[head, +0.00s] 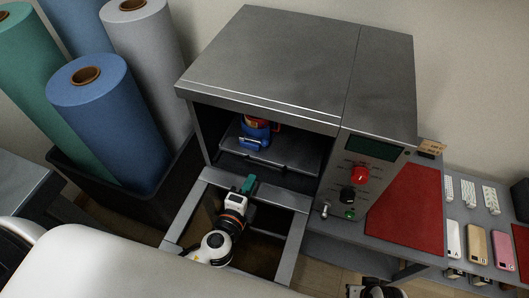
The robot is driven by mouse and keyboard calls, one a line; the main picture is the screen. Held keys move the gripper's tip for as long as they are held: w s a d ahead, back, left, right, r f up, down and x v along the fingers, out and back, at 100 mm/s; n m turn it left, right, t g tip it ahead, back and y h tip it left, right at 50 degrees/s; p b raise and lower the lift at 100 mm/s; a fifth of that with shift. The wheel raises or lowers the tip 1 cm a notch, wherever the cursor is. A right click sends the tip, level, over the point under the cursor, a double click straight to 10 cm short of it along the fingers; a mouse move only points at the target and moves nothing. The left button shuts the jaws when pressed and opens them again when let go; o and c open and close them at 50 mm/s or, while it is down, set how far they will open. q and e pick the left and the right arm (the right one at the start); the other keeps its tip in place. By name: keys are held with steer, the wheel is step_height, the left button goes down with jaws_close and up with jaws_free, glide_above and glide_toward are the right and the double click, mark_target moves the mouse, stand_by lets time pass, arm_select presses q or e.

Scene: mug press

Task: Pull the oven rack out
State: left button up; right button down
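The oven (270,50) is a grey metal box with an open front. Its dark rack (291,151) is inside, with its front edge near the opening. A blue and red object (256,133), perhaps a mug in a press, sits on the rack. My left gripper (249,184), with green fingertips, is in front of the opening, just below the rack's front edge. A small gap seems to show between them, and I cannot tell if they touch. Its finger spacing is unclear. A small part at the bottom edge (372,291) may be my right gripper, mostly cut off.
A grey metal frame (292,245) lies below and in front of the oven, around my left wrist. The control panel (352,180) has red, black and green knobs. Rolls (100,110) stand left in a dark bin. A side table with a red mat (407,212) and phone cases is right.

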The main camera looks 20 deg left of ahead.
arm_select(q)
steer(key=x, duration=1)
steer(key=shift+w, duration=0.35)
steer(key=shift+c, duration=0.3)
jaws_close()
